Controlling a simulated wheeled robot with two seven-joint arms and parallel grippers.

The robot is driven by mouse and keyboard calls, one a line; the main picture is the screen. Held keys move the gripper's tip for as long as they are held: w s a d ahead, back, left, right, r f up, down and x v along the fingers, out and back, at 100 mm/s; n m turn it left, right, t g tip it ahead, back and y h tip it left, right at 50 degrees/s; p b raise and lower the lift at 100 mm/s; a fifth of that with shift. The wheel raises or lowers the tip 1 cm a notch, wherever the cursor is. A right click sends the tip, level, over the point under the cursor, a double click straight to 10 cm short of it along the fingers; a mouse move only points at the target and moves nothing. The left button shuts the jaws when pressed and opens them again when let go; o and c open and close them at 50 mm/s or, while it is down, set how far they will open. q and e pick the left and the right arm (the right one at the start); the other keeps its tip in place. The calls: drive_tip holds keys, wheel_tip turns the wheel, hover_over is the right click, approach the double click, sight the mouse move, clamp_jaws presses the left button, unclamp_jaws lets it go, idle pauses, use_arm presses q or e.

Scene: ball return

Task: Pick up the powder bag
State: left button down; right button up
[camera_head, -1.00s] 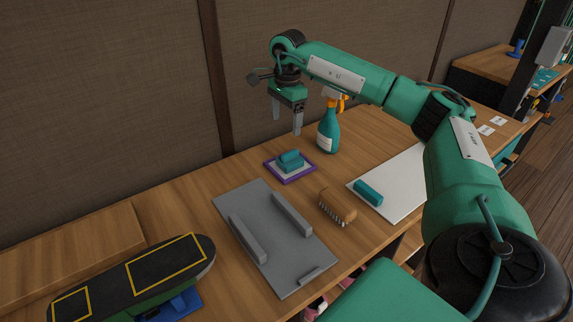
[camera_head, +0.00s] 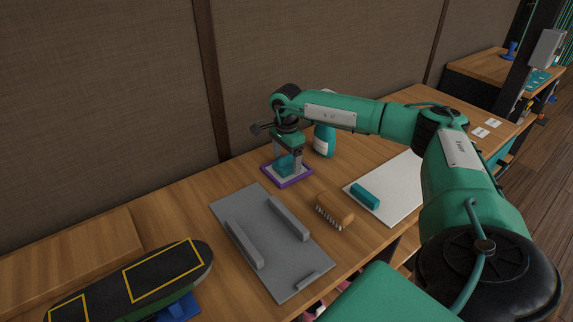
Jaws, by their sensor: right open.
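The powder bag, which I take to be the small teal block (camera_head: 284,168), sits on a purple-edged tray (camera_head: 289,183) toward the back of the wooden bench. My right gripper (camera_head: 288,165) points down directly over it, with its fingers low around the teal block. The jaws are open, and I cannot tell whether they touch the block. The gripper body hides the block's upper part. My left gripper is not in the picture.
A teal spray bottle (camera_head: 324,140) stands just right of the gripper, partly behind my arm. A grey fixture plate (camera_head: 270,262), a wooden brush (camera_head: 333,210), a white board (camera_head: 398,196) with a teal block (camera_head: 365,195), and a dark skateboard-like board (camera_head: 150,278) lie nearer.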

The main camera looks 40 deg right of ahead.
sight(286, 156)
drive_tip(key=shift+f, duration=0.45)
drive_tip(key=shift+c, duration=0.4)
drive_tip(key=c, duration=1)
wheel_tip(286, 156, up, 20)
